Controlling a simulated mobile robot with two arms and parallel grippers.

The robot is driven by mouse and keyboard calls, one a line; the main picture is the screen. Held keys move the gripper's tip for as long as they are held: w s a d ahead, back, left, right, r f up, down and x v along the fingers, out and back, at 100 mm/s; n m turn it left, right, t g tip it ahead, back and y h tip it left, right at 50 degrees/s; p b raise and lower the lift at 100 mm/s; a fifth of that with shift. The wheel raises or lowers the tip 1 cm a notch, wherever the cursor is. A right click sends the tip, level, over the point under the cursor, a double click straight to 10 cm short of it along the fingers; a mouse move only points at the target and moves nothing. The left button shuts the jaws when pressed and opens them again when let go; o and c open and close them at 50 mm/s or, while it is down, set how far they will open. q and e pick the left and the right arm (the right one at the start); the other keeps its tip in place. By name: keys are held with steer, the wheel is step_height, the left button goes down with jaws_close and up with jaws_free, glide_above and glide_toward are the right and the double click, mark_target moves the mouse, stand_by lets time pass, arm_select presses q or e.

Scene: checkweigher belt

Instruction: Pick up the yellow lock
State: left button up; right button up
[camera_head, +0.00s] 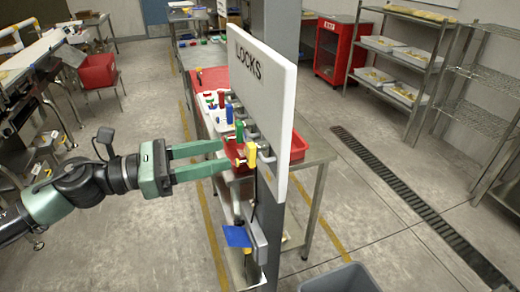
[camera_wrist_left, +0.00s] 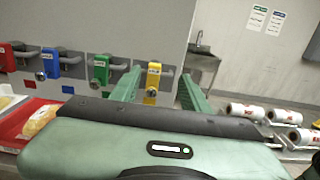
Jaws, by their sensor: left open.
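The yellow lock (camera_head: 250,154) hangs from a hook on the white LOCKS board (camera_head: 262,75), nearest to me in a row of locks. My left gripper (camera_head: 226,154) is open, coming in from the left, its fingertips just short of the lock in the head view. In the left wrist view the yellow lock (camera_wrist_left: 152,83) appears between the two open fingers (camera_wrist_left: 160,82), closer to the left one. Nothing is held. My right gripper is not in view.
A green lock (camera_wrist_left: 100,69), a blue lock (camera_wrist_left: 49,63) and a red lock (camera_wrist_left: 8,58) hang beside the yellow one. A red tray (camera_head: 299,146) lies on the table behind the board. A grey bin (camera_head: 340,279) stands on the floor in front.

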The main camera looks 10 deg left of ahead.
mark_target(248, 146)
arm_select(q)
steer(key=shift+p+x, duration=0.55)
steer(key=shift+x, duration=0.5)
steer(key=p+x, duration=0.4)
steer(key=shift+w+a+r, duration=0.2)
steer(key=shift+w+r, duration=0.05)
steer(key=shift+w, duration=0.15)
steer(key=shift+w+d+f+p, duration=0.2)
steer(key=shift+w+d+p, duration=0.05)
steer(key=shift+d+p, duration=0.2)
steer(key=shift+f, duration=0.1)
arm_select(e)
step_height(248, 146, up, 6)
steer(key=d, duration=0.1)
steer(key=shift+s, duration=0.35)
arm_select(q)
jaws_close()
